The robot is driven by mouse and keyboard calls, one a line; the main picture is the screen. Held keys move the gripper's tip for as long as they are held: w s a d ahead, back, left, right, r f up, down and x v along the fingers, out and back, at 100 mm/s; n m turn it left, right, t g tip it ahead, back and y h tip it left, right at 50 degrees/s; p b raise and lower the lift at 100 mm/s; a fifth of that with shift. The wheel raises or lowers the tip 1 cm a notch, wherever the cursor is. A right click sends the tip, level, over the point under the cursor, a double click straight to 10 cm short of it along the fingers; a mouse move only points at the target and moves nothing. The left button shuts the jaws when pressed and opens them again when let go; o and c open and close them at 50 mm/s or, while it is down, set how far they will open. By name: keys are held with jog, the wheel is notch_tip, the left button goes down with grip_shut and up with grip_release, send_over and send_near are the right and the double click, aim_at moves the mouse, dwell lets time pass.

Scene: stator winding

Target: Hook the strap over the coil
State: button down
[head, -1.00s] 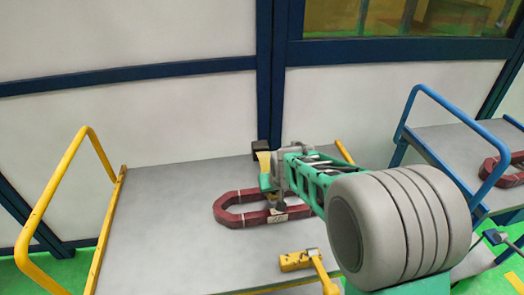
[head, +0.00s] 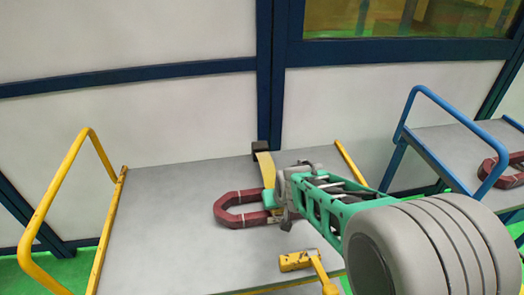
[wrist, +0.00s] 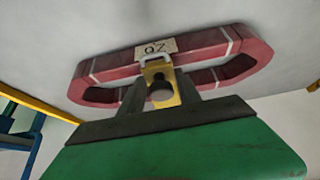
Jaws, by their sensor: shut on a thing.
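The coil (head: 228,212) is a dark red elongated ring lying on a grey cart top. The arm hides its right end in the head view. In the wrist view the coil (wrist: 210,45) spans the upper middle, with a "QZ" label on one long side. My gripper (wrist: 162,90) is shut on the yellow strap (wrist: 158,72), which has a pale loop at its end. The loop overlaps the labelled side's edge; I cannot tell whether it is hooked over it. In the head view my gripper (head: 272,198) is at the coil's right part, and the strap (head: 266,170) rises behind it.
A black block (head: 259,147) stands at the back of the grey cart top (head: 160,220). Yellow rails (head: 90,135) bound the cart, and a yellow fitting (head: 296,261) is at the front. A blue cart (head: 450,150) with another red coil stands right. The cart top's left is clear.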

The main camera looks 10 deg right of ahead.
jog(key=shift+s+r+p, duration=0.15)
jog(key=shift+s+p, duration=2.25)
jog(key=shift+s, duration=3.8)
grip_release()
notch_tip(320, 180, up, 7)
jog(key=p, duration=0.6)
